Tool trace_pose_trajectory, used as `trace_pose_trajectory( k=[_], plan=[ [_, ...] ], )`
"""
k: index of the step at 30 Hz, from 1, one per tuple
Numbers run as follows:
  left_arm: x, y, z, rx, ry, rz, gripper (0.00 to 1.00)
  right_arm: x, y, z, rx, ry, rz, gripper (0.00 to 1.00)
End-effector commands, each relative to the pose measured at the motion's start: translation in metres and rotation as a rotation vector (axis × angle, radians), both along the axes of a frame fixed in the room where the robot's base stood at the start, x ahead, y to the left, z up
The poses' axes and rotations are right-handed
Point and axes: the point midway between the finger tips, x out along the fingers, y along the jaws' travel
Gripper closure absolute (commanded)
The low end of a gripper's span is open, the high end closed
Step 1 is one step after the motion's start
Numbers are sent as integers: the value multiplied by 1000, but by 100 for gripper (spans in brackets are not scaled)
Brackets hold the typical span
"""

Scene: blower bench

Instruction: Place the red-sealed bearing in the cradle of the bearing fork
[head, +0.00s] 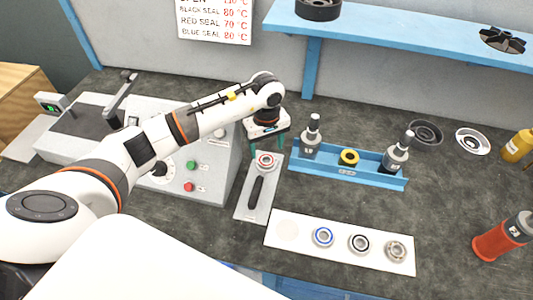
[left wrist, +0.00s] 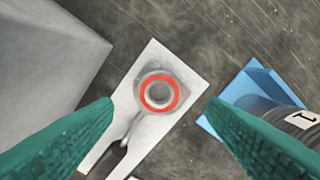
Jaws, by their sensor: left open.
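The red-sealed bearing (head: 265,160) lies flat at the head of the bearing fork (head: 256,190), a grey tool with a black handle on a pale plate. In the left wrist view the bearing (left wrist: 159,93) shows as a red ring within the fork's grey cradle (left wrist: 172,76); I cannot tell how deeply it sits. My left gripper (head: 268,148) is above it, open, with its green fingers spread to either side and apart from the bearing. Nothing is between the fingertips. My right gripper is not in view.
A white strip (head: 305,254) holds blue-sealed, black-sealed and open bearings, with an empty round spot at its left end. A blue rack (head: 376,178) with dark-and-silver tools stands to the right of the fork. A grey machine (head: 215,165) stands close on the left. A red bottle (head: 497,240) is far right.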

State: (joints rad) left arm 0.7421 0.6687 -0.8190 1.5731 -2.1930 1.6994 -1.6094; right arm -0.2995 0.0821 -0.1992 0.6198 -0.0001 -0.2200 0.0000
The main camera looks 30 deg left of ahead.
Motion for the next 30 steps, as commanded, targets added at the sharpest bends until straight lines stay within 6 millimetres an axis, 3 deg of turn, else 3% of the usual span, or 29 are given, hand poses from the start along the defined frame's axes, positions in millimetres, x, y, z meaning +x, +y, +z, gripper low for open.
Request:
trace_pose_trajectory(
  k=[6, 12, 25, 28, 30],
  plan=[
    [1, 0, 47, 1, -5, 0, 33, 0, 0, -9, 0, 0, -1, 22],
    [0, 0, 73, 0, -1, 1, 33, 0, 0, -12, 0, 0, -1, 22],
    [0, -1, 79, -4, 0, 1, 33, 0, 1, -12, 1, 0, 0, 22],
    [-3, -18, 73, -70, -6, 0, 33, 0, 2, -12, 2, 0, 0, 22],
    [-7, -47, 66, -186, -15, 9, 33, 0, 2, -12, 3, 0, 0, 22]
  ],
)
